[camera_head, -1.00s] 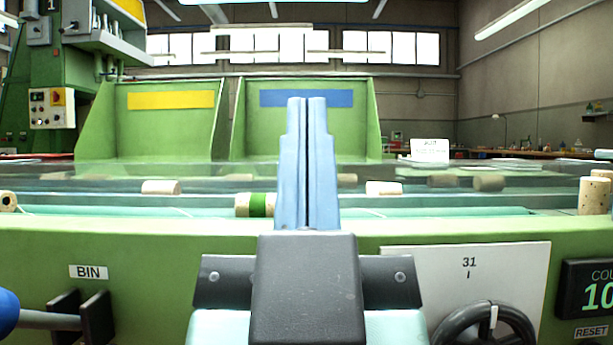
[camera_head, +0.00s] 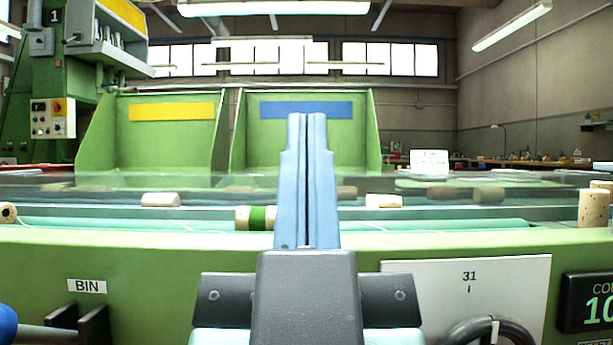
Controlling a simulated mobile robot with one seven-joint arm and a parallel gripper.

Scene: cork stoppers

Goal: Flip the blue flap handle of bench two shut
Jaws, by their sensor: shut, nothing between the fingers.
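A blue knob (camera_head: 7,324) on a grey rod is at the lower left edge, partly cut off by the frame. The rod lies roughly level and runs to dark brackets (camera_head: 80,327) under a BIN label on the green bench front. This looks like the blue flap handle; whether its flap is open I cannot tell. My gripper (camera_head: 307,116) is in the middle of the view, its blue fingers shut together and empty, pointing away over the bench. It is well to the right of the knob and not touching it.
The green bench (camera_head: 200,258) spans the view. Corks lie on its belt, including a green-banded cork (camera_head: 262,218). A white plate (camera_head: 525,280) with a dark wheel and a counter (camera_head: 588,301) are at right. Yellow-marked and blue-marked green panels stand behind.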

